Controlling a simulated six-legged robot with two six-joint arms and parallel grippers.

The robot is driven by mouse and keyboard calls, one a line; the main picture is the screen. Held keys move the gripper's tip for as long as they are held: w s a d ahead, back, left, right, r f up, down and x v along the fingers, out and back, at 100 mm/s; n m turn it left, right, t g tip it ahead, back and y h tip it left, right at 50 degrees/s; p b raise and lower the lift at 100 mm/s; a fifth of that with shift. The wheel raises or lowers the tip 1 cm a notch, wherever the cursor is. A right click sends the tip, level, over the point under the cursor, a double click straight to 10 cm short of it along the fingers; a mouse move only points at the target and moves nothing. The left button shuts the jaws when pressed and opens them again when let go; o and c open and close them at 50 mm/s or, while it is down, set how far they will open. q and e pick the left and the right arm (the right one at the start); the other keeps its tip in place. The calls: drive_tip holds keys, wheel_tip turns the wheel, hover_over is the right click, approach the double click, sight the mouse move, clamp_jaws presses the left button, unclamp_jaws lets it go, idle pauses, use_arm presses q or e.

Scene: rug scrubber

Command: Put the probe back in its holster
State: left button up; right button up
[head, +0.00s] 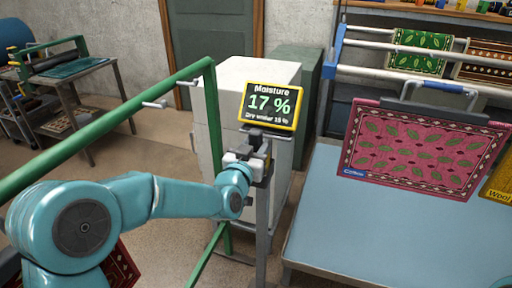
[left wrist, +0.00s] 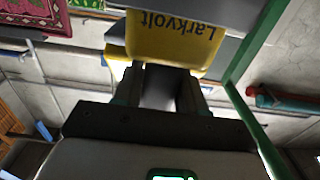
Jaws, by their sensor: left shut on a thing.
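The moisture meter (head: 270,105), a yellow-edged display reading 17 %, stands on a grey post (head: 262,225) in the head view. My left gripper (head: 258,152) is at a dark grey bracket just below the display. In the left wrist view, my left gripper (left wrist: 160,95) is shut on a dark grey thing (left wrist: 160,82), which looks like the probe. A yellow casing (left wrist: 175,40) lettered Larkvolt, upside down, is just beyond the fingers. The probe's tip and the holster's opening are hidden, so I cannot tell how far in the probe is. My right gripper is out of view.
A green rail (head: 110,130) with pegs runs along the left, close to my left arm. A pale cabinet (head: 235,80) stands behind the post. A blue-topped table (head: 370,230) is at right, with a red patterned rug (head: 420,150) hanging above it.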

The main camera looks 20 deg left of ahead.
use_arm(q)
drive_tip(key=shift+f, duration=0.1)
drive_tip(key=o, duration=1.3)
drive_tip(key=shift+s+f, duration=0.1)
drive_tip(key=shift+s, duration=0.35)
drive_tip(key=s, duration=0.5)
drive_tip(key=s+b, duration=0.1)
drive_tip(key=s, duration=0.4)
drive_tip(key=s+b, duration=0.1)
drive_tip(key=s, duration=0.4)
drive_tip(key=shift+s+a, duration=0.25)
drive_tip(key=shift+a, duration=0.1)
